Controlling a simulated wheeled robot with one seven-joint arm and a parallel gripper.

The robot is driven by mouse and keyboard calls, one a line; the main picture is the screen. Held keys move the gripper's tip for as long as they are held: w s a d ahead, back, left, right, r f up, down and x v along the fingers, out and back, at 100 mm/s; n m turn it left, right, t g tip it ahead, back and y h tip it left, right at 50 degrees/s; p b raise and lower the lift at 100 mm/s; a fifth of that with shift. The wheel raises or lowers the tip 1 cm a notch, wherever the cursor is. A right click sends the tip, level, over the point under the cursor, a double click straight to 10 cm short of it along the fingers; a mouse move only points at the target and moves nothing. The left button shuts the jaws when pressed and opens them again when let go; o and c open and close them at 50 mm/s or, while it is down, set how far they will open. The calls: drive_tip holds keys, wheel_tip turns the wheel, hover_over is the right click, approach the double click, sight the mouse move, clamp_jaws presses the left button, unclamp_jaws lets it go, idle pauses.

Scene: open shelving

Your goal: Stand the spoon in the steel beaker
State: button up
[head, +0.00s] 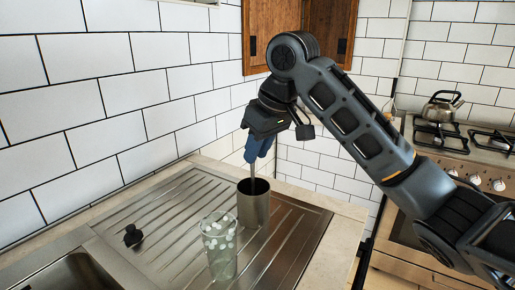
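The steel beaker (253,207) stands upright on the ridged metal drainboard, left of the picture's middle. My gripper (257,152) is above the beaker, pointing down, and appears shut on the spoon. The spoon (253,178) shows as a thin shaft, nearly upright, running down from the blue parts at my gripper to the beaker's mouth. Its lower end is hidden by the beaker's wall, and I cannot tell whether it touches the bottom.
A clear glass with pale dots (219,246) stands just in front of the beaker. A small black item (132,236) lies on the drainboard (165,240) at left, near the sink (75,274). A kettle (440,108) sits on the stove at right. A tiled wall rises behind.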

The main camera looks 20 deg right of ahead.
drive_tip(key=shift+o, duration=1.2)
drive_tip(key=shift+r, duration=0.1)
drive_tip(key=v, duration=0.7)
drive_tip(key=shift+s+r+p, duration=0.2)
drive_tip(key=shift+r+p, duration=0.05)
drive_tip(key=shift+p, duration=0.15)
drive_tip(key=shift+r, duration=0.1)
